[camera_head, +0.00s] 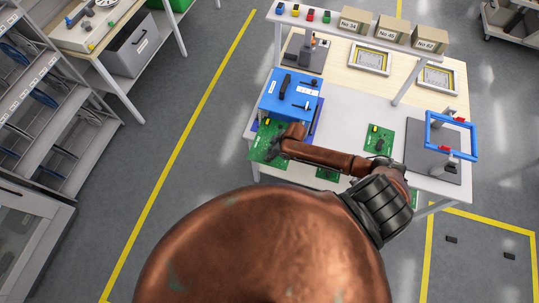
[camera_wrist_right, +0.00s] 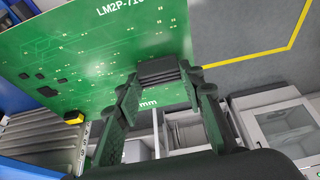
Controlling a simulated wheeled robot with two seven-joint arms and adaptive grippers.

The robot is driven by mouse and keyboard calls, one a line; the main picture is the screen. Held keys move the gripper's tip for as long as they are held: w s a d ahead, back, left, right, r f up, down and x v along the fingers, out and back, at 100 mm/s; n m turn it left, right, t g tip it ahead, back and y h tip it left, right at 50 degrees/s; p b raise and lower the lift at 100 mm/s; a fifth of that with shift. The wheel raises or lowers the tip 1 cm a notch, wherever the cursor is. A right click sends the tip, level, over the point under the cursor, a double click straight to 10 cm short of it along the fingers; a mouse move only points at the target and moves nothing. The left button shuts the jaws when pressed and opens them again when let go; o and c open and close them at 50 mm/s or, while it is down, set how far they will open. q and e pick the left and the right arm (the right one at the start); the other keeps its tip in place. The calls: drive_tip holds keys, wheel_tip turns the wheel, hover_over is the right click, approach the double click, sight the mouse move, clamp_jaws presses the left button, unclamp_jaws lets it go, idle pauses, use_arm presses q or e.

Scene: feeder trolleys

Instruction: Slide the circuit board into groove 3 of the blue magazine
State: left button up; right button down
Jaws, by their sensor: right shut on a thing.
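The circuit board (camera_head: 262,150) is green and is held at the front left of the table, just in front of the blue magazine (camera_head: 284,88). My right gripper (camera_head: 287,140) is shut on the board's edge. In the right wrist view, the fingertips (camera_wrist_right: 158,76) clamp the edge of the board (camera_wrist_right: 90,50), which fills the upper left. The magazine shows mostly its blue top, with dark parts on it. The head view does not show its grooves clearly, so I cannot tell whether the board touches it or is in a groove. My left gripper is not in view.
More green boards lie on the table, one (camera_head: 379,139) right of my forearm and one (camera_head: 327,174) partly hidden. A blue frame (camera_head: 472,140) stands on a dark plate at right. A shelf above carries cardboard boxes (camera_head: 391,29). My right arm hides the front edge.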

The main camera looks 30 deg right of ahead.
drive_tip(key=shift+w+r, duration=0.1)
drive_tip(key=shift+w, duration=0.05)
drive_tip(key=shift+w+d, duration=0.95)
drive_tip(key=shift+d, duration=0.2)
drive_tip(key=shift+d, duration=0.1)
drive_tip(key=shift+w+d+b, duration=0.3)
drive_tip(key=shift+w+d, duration=0.7)
drive_tip(key=shift+d, duration=0.05)
drive_tip(key=shift+d, duration=0.15)
drive_tip(key=shift+w+d+b, duration=0.45)
drive_tip(key=shift+w+d, duration=0.55)
drive_tip(key=shift+d, duration=0.05)
